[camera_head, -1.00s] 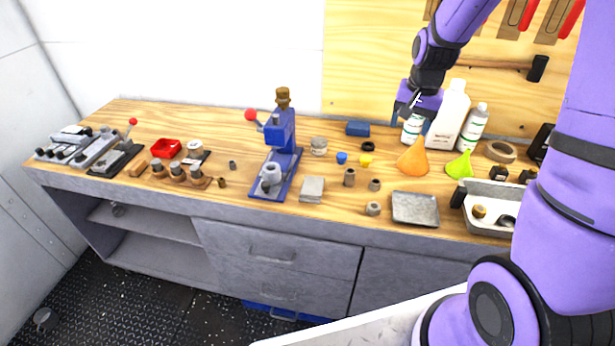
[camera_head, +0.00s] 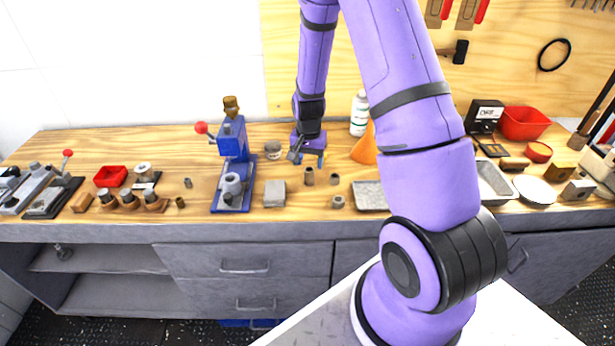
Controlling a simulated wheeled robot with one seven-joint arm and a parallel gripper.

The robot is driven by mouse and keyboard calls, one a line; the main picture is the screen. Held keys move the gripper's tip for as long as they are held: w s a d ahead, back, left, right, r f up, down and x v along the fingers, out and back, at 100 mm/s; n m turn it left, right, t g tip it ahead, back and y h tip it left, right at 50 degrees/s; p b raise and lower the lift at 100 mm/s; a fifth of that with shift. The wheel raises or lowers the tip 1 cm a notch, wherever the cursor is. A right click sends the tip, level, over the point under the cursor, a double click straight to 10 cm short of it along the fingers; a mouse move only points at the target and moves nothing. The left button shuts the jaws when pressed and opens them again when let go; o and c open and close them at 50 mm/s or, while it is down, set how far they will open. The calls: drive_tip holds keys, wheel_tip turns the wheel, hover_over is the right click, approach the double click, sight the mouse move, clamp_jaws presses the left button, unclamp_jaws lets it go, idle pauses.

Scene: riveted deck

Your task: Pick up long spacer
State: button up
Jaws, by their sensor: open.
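Several small grey-brown cylinders stand on the wooden bench top, right of the blue press. The tallest of this group, which looks like the long spacer (camera_head: 309,176), stands upright. A shorter cylinder (camera_head: 334,179) stands just right of it, and another (camera_head: 338,202) stands nearer the front edge. My gripper (camera_head: 297,156) is open and empty, pointing down just behind and slightly left of the tall cylinder, apart from it. Its fingers are small and partly unclear in this view.
The blue press (camera_head: 233,165) with a red knob stands left of my gripper. A grey block (camera_head: 274,193) lies between press and spacers. A metal tray (camera_head: 370,196) sits to the right, partly hidden by my arm. An orange funnel (camera_head: 364,148) and white bottle (camera_head: 359,115) stand behind.

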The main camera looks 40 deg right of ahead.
sight(309, 169)
drive_tip(key=shift+s+d+f, duration=0.1)
drive_tip(key=shift+f, duration=2.65)
drive_tip(key=shift+c, duration=0.3)
drive_tip(key=c, duration=1.1)
